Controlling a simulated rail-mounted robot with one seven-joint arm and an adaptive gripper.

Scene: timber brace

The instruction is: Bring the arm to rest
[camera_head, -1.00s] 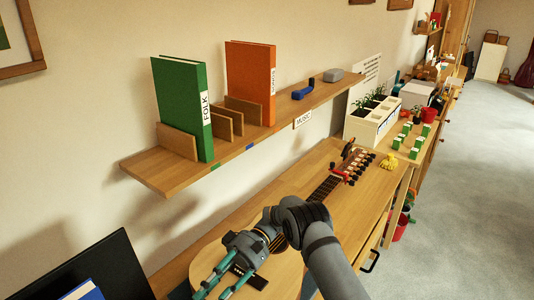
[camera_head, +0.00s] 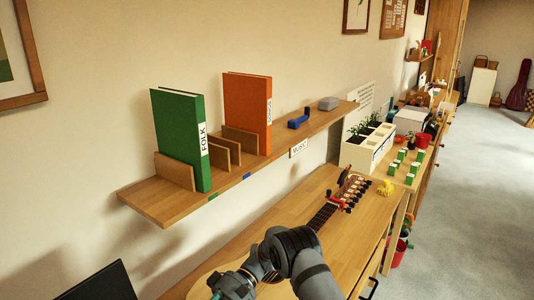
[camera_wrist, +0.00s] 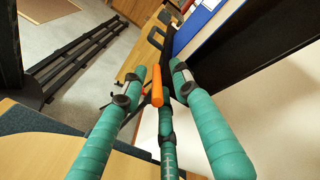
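My gripper (camera_wrist: 158,82) has teal fingers, spread apart in the wrist view. An orange piece (camera_wrist: 157,86) shows between them; I cannot tell whether it is part of the gripper or touches it. In the head view my arm comes in from the bottom, and the gripper (camera_head: 232,287) is at the lower edge with its fingertips cut off. It appears over or in front of the body of a guitar (camera_head: 322,216) lying on the wooden counter; the height gap cannot be told.
A wall shelf (camera_head: 165,206) holds a green book (camera_head: 180,140), an orange book (camera_head: 247,108), wooden dividers and a blue object (camera_head: 298,121). A white planter (camera_head: 367,150) and several green-and-white blocks (camera_head: 405,163) stand farther along.

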